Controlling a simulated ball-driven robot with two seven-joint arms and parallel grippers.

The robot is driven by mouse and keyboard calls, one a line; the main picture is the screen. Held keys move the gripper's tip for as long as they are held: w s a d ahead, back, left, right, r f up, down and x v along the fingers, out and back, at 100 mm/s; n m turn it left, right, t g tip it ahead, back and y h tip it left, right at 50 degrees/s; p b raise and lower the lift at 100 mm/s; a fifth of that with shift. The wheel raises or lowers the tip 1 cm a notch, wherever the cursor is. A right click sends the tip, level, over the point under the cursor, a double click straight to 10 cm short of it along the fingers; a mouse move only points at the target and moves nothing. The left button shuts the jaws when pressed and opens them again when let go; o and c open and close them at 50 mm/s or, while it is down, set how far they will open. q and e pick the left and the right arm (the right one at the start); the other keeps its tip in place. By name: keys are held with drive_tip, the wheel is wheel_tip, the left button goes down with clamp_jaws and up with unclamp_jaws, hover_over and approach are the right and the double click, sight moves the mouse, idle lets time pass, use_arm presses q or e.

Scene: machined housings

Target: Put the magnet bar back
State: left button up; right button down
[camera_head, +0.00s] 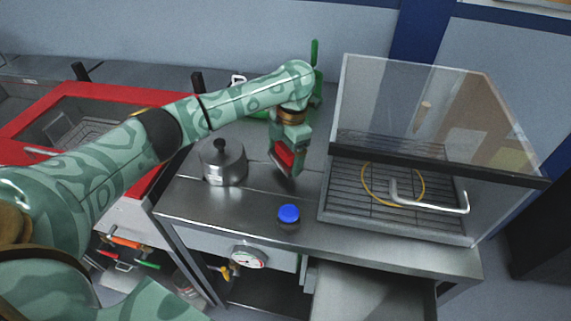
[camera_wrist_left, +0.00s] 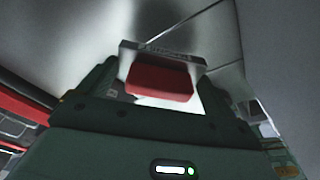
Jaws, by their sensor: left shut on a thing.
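My left gripper (camera_head: 287,168) reaches down over the steel bench, between the lidded pot and the glass-covered box. It is shut on the magnet bar (camera_head: 283,154), a red block. In the left wrist view the magnet bar (camera_wrist_left: 158,80) sits between the two dark fingers of the gripper (camera_wrist_left: 160,88), with a light metal strip with lettering along its far side. I cannot tell whether the bar touches the bench. My right gripper is not in view.
A steel pot (camera_head: 222,165) stands left of the gripper, and a blue-capped jar (camera_head: 288,217) stands in front. A clear-lidded box (camera_head: 460,231) with a wire rack and yellow ring is at right. A red-rimmed basin (camera_head: 60,110) is at left. A gauge (camera_head: 249,257) is on the bench front.

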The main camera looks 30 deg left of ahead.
sight(284, 162)
use_arm(q)
wheel_tip(284, 162, down, 4)
drive_tip(key=shift+w+r+b, duration=0.1)
drive_tip(key=shift+r+b, duration=0.05)
drive_tip(key=shift+b, duration=0.7)
drive_tip(key=shift+r, duration=0.2)
drive_tip(key=shift+c, duration=0.3)
drive_tip(key=shift+f, duration=0.2)
drive_tip(key=o, duration=0.7)
drive_tip(key=shift+o, duration=0.2)
wheel_tip(284, 162, up, 12)
drive_tip(key=w+p, duration=0.1)
drive_tip(key=p, duration=0.4)
drive_tip(key=shift+w+d, duration=0.25)
drive_tip(key=shift+d, duration=0.2)
drive_tip(key=shift+r, duration=0.1)
